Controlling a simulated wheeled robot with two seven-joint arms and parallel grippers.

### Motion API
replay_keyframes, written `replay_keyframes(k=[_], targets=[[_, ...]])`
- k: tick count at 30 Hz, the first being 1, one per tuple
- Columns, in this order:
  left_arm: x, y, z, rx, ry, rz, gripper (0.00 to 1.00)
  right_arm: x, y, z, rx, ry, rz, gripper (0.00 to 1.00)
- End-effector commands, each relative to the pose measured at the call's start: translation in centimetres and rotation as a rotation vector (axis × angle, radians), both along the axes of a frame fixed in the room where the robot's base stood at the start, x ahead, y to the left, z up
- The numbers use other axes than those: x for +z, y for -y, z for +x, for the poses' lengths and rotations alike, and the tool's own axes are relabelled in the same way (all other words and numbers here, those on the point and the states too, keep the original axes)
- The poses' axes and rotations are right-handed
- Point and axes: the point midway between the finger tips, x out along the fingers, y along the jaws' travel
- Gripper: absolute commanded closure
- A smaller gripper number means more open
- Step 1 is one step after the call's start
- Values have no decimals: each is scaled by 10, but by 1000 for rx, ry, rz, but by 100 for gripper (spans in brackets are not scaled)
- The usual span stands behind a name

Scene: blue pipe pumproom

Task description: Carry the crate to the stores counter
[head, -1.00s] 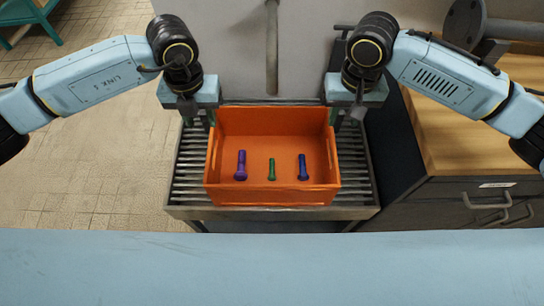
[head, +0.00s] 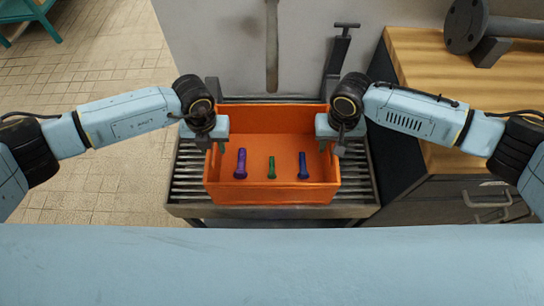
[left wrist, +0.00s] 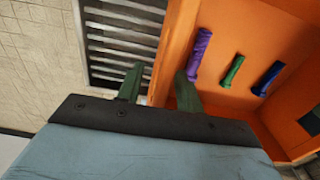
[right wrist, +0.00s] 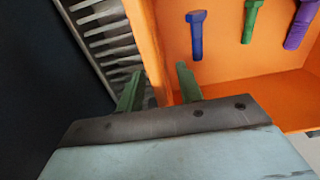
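The orange crate (head: 272,193) sits on a slatted metal roller stand in the head view, with a purple bolt (head: 241,163), a green bolt (head: 271,167) and a blue bolt (head: 303,165) inside. My left gripper (left wrist: 158,86) is open astride the crate's left wall, one finger outside and one inside. My right gripper (right wrist: 158,86) is open astride the right wall in the same way. Gaps show between fingers and walls. In the head view the fingertips are mostly hidden by the wrists. No counter is marked as the stores counter.
The roller stand (head: 186,180) backs onto a grey wall with a vertical pipe (head: 272,50). A wood-topped cabinet (head: 425,75) with drawers stands at the right, bearing a flanged pipe (head: 490,28). Tiled floor (head: 90,90) is open at the left. A teal frame (head: 32,18) stands far left.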

Motion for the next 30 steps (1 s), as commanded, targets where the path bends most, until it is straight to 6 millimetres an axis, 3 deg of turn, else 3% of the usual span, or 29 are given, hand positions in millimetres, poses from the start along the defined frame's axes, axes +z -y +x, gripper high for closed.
replay_keyframes(k=[9, 17, 30], targets=[[-1, 0, 0, -1, 0, 0, 65, -2, 0, 0, 1, 0, 0, 65], [-1, 0, 0, -1, 0, 0, 99, -1, 0, 0, 0, 0, 0, 99], [-1, 0, 0, 0, 0, 1, 100, -1, 1, 0, 0, 0, -1, 100]])
